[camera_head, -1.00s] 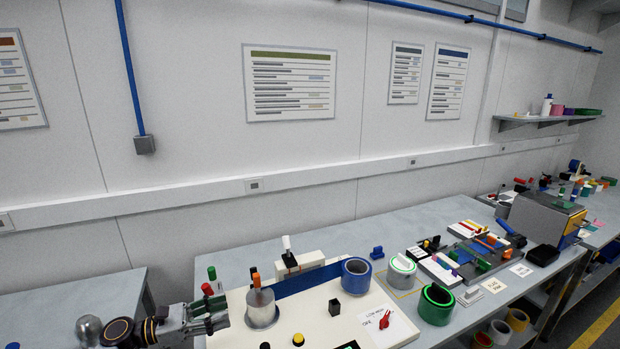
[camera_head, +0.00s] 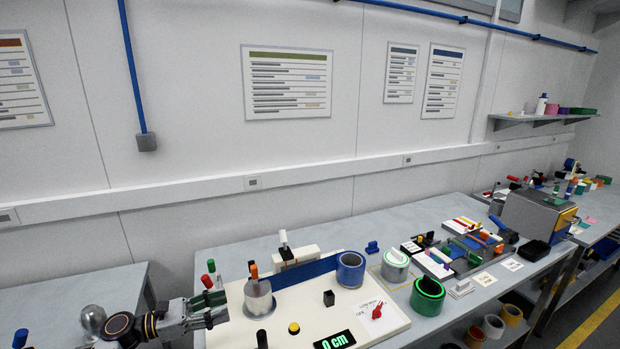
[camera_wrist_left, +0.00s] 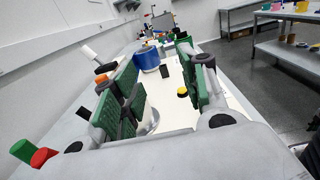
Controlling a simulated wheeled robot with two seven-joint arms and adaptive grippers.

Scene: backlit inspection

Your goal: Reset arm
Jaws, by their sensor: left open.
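My left gripper (camera_head: 222,309) comes in low from the left, over the left edge of the cream board (camera_head: 392,325). In the left wrist view its two green-padded fingers (camera_wrist_left: 160,90) stand well apart with nothing gripped. A grey cylinder with an orange-topped pin (camera_head: 258,298) stands on the board just right of the fingers in the head view. It is mostly hidden behind a finger in the left wrist view. My right gripper is in neither view.
Red- and green-capped posts (camera_head: 209,281) stand close behind the gripper. A blue tape roll (camera_head: 351,270), a black block (camera_head: 329,298), a yellow button (camera_head: 293,328) and a "0 cm" display (camera_head: 335,341) are on the board. A green roll (camera_head: 427,297) stands farther right.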

